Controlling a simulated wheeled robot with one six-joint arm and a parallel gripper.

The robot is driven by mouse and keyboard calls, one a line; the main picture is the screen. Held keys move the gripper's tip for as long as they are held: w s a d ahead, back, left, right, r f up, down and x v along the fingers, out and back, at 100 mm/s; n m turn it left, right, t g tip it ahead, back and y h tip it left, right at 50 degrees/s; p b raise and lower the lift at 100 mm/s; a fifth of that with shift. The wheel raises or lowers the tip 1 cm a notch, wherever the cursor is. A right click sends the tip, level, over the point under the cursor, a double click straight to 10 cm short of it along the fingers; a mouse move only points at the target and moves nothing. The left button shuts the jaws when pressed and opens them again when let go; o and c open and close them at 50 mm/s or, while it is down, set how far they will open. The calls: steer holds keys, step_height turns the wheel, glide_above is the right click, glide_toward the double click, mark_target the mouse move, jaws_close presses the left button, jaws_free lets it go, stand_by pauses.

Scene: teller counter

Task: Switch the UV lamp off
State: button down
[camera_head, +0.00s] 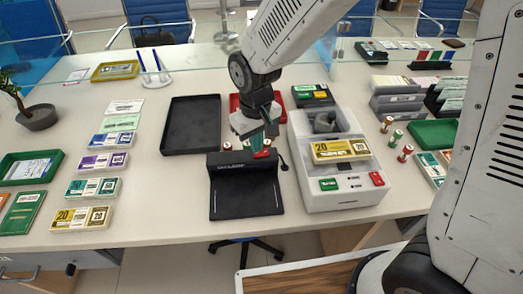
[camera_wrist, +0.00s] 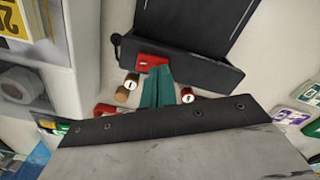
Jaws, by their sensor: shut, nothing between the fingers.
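The UV lamp (camera_head: 245,198) is a black unit with a flat base and a raised bar at its back, in the middle of the counter. It also shows at the top of the wrist view (camera_wrist: 188,69). A red switch (camera_wrist: 150,61) sits at the bar's end, and it shows in the head view (camera_head: 262,154). My gripper (camera_head: 258,143) is over the back of the lamp, with teal fingers shut and empty. In the wrist view, its fingertips (camera_wrist: 160,72) are right beside the red switch. I cannot tell whether they touch it, or which way the switch is set.
A white note-counting machine (camera_head: 335,185) with a yellow note bundle stands close on the right. An empty black tray (camera_head: 190,150) lies on the left. Small rolls (camera_wrist: 126,92) stand on both sides of my fingers. A cable runs beside the lamp.

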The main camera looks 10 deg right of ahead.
step_height(320, 180, up, 6)
stand_by(0.6)
steer(key=shift+r, duration=0.1)
stand_by(0.3)
steer(key=s+d+r+m, duration=0.2)
steer(key=s+d+r, duration=0.4)
steer(key=s+d, duration=0.3)
steer(key=s+d+r+m+t, duration=0.1)
steer(key=s+d+r+m, duration=0.2)
steer(key=s+d+r, duration=0.3)
steer(key=s+d, duration=0.4)
steer(key=d, duration=0.1)
steer(key=shift+s+d+r+m, duration=0.15)
steer(key=shift+s+d+m, duration=0.15)
steer(key=shift+d, duration=0.1)
